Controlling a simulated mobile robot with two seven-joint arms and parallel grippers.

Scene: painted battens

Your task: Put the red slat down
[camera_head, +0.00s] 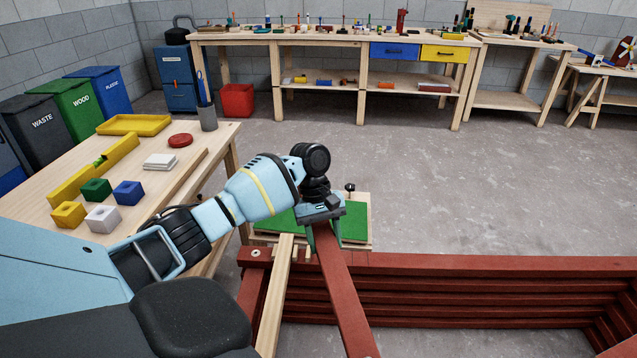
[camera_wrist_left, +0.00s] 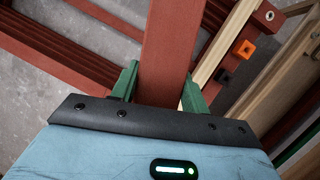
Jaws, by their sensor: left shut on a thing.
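The red slat (camera_head: 344,300) is a long painted batten running from my left gripper toward the bottom of the head view. My left gripper (camera_head: 325,236) is shut on it near its far end, with green fingers on either side. In the left wrist view the red slat (camera_wrist_left: 172,50) passes between the fingers of the left gripper (camera_wrist_left: 160,85) and extends up out of the picture. The slat lies above or across the stacked red battens (camera_head: 480,290); I cannot tell whether it touches them. My right gripper is not in view.
A bare wooden batten (camera_head: 277,295) lies just left of the slat. A green mat (camera_head: 354,222) is behind the gripper. A wooden table (camera_head: 50,215) at left holds coloured blocks, a yellow level (camera_head: 95,172) and a yellow tray (camera_head: 134,125). The grey floor (camera_head: 480,190) beyond is clear.

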